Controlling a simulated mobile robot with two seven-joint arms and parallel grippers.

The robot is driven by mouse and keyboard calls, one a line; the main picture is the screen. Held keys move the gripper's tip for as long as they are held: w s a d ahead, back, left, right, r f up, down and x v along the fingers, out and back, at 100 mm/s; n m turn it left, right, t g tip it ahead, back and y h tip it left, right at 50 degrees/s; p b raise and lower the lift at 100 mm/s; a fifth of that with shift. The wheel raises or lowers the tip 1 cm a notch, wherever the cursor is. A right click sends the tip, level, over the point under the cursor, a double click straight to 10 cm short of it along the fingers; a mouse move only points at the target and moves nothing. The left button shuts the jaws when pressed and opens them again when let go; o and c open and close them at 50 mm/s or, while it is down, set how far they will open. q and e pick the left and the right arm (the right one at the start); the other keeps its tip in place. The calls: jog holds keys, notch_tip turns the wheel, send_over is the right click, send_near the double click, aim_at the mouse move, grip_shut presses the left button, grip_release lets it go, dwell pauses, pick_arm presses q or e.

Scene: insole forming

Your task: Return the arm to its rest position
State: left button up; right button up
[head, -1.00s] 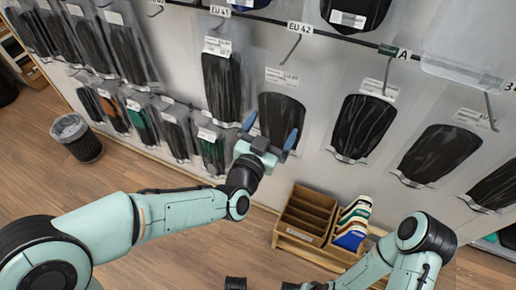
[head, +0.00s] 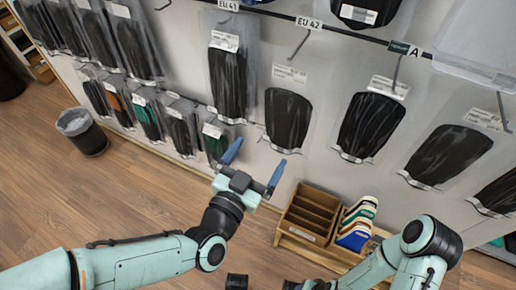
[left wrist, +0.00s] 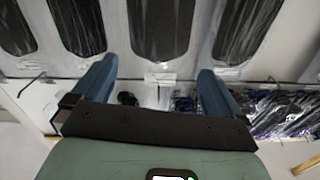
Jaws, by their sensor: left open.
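My left gripper (head: 252,172) is open and empty, its two blue fingers spread wide in front of the wall rack. In the left wrist view its fingers (left wrist: 157,88) stand apart with nothing between them. My left arm comes in from the lower left of the head view. My right arm (head: 405,255) is folded at the lower right. The right arm's jaws cannot be made out.
Packaged black insoles (head: 288,118) hang on hooks along the wall (head: 330,60). A bin (head: 82,131) stands on the wooden floor (head: 120,200), which is clear at left.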

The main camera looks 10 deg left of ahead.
pick_arm(q)
jog(key=s+a+f+n+g+y+p, duration=0.1)
jog(key=s+a+f+n+g+p, duration=0.3)
jog(key=f, duration=0.8)
jog(key=w+a+f+g+y+p, duration=0.15)
jog(key=f+g+p, duration=0.45)
jog(key=f, duration=0.7)
jog(key=s+f+n+g+p, duration=0.2)
jog(key=s+f+g, duration=0.2)
jog(key=s, duration=0.5)
jog(key=s+a+f+n+g+p, duration=0.1)
jog(key=s+f+n+g+p, duration=0.2)
jog(key=s+f, duration=0.3)
jog(key=s+g, duration=0.1)
jog(key=s, duration=0.3)
jog(key=shift+a, duration=0.2)
pick_arm(e)
notch_tip(320, 180, up, 15)
jog(key=s+a+g, duration=0.1)
jog(key=s, duration=0.1)
jog(key=shift+s+a+g, duration=0.15)
jog(key=shift+s+g, duration=0.1)
jog(key=shift+g, duration=0.05)
pick_arm(q)
jog(key=shift+s+h, duration=0.1)
jog(key=shift+h, duration=0.15)
